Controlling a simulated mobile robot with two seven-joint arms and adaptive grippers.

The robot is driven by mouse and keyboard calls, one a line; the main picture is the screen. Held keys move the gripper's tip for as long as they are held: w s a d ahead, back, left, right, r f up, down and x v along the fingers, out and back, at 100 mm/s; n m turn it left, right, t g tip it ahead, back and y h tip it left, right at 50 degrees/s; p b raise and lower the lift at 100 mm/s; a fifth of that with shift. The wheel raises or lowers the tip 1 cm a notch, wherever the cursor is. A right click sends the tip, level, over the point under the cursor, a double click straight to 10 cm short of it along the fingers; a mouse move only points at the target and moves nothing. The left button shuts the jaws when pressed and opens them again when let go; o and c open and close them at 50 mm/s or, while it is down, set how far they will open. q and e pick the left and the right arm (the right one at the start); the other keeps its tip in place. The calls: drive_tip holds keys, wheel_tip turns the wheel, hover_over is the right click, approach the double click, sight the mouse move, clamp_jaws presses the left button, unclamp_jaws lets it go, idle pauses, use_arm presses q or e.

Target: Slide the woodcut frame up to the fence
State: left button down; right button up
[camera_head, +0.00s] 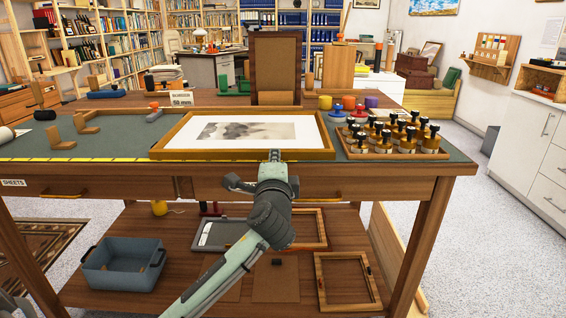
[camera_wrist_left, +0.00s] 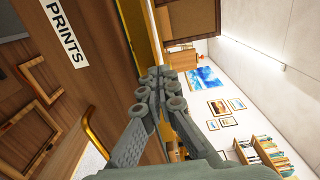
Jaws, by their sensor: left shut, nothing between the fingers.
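The framed print (camera_head: 245,153), with a golden-brown wooden frame, white mat and grey picture, lies flat on the worktable near its front edge. I take it as the woodcut frame. Its golden edge also shows in the left wrist view (camera_wrist_left: 139,35). My right gripper is out of view.
A tray of dark-capped bottles (camera_head: 395,153) stands close on the frame's right. Wooden corner pieces (camera_head: 62,138) lie at the left on the green mat (camera_head: 115,140). A tall dark board (camera_head: 275,60) stands at the back. A strip of mat behind the frame is clear.

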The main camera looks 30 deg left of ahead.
sight(254, 148)
use_arm(q)
drive_tip(key=shift+a, duration=0.2)
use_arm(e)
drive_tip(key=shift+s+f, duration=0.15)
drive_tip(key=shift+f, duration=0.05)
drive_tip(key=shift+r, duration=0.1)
use_arm(q)
drive_tip(key=a, duration=0.2)
drive_tip(key=w+a+p, duration=0.1)
drive_tip(key=a, duration=0.3)
drive_tip(key=shift+w+a+p, duration=0.3)
drive_tip(key=shift+p, duration=0.1)
drive_tip(key=shift+a, duration=0.1)
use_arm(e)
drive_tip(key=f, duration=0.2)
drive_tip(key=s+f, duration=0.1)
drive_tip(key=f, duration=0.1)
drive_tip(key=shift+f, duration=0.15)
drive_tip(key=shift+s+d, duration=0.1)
